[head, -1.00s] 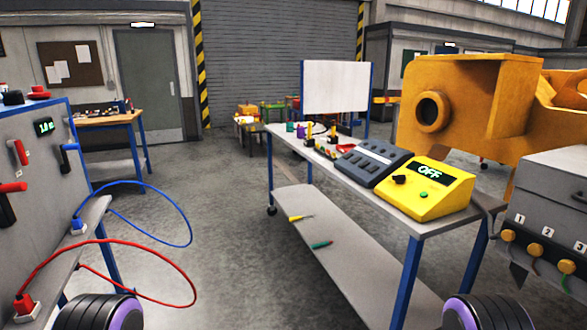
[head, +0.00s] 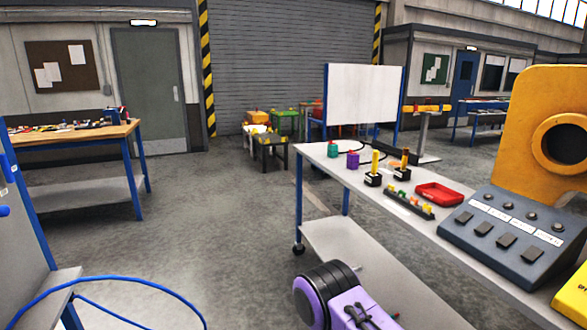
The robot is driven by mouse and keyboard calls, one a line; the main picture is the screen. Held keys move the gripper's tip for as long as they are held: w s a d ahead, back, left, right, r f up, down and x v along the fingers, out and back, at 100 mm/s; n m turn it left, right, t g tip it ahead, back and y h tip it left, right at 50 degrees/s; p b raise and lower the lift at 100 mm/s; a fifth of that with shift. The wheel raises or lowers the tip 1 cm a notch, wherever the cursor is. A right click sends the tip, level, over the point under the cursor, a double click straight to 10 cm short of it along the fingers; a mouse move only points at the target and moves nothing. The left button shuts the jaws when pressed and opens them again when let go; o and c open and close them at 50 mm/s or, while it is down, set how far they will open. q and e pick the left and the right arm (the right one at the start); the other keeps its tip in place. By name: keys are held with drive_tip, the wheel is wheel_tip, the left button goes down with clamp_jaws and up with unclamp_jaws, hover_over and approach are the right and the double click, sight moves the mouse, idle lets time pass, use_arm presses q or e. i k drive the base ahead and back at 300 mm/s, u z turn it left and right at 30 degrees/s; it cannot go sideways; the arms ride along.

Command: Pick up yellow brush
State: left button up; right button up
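An upright yellow piece (head: 375,161), which looks like the yellow brush, stands in a small dark holder on the grey table (head: 329,164) at the right in the head view. A similar upright piece with a yellow and dark body (head: 405,158) stands just to its right in another dark holder. Bristles are too small to make out. A purple and black part of my own arm shows at the bottom centre, below the tabletop and apart from these pieces. Neither gripper's fingers are in view.
The table also holds a teal piece (head: 333,150), a purple piece (head: 353,160), a red tray (head: 440,194), a rack of small colored parts (head: 411,204) and a dark control box (head: 512,235). A blue cable (head: 110,283) loops at lower left. Floor between is clear.

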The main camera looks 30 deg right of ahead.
sight(375, 154)
drive_tip(key=z, duration=0.15)
drive_tip(key=i, duration=1.25)
drive_tip(key=z, duration=1.2)
drive_tip(key=i, duration=0.9)
drive_tip(key=z, duration=1)
